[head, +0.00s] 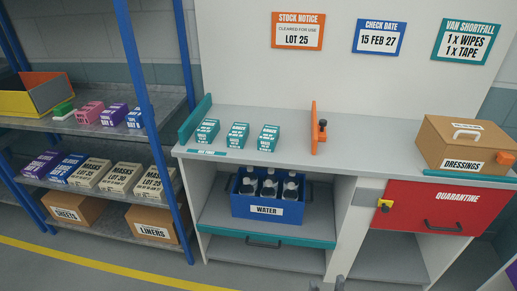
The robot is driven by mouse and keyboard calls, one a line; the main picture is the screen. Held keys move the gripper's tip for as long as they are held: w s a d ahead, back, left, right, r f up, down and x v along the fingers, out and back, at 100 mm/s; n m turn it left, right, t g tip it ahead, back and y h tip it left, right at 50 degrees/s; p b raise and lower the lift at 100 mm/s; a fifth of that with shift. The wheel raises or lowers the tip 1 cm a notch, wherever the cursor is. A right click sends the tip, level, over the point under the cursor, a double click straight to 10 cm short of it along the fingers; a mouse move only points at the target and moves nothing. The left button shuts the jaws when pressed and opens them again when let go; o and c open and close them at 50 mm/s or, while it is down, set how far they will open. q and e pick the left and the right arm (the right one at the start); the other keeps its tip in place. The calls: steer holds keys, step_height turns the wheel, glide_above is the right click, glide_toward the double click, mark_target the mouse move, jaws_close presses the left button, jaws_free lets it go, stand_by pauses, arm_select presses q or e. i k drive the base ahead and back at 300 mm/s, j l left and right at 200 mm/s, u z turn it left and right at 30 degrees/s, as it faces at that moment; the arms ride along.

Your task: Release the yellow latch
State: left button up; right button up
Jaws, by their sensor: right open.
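The yellow latch (384,204) sits at the left edge of the red quarantine door (430,208), with a small dark part beside it. The door is a red panel with a black handle, at the right under the counter. It looks closed over the upper part of its bay. My right gripper (327,285) shows only as grey fingertips at the bottom edge, apart and empty. It is below and left of the latch, not touching it. My left gripper is out of view.
A white counter (350,158) carries teal boxes, an orange divider (318,130) and a cardboard dressings box (460,142). Below it, a blue water crate (248,206) with bottles stands on a teal-fronted shelf. Loaded shelving with blue posts (137,68) stands left. The floor in front looks clear.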

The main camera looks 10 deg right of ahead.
mark_target(386, 205)
steer(key=z, duration=1.25)
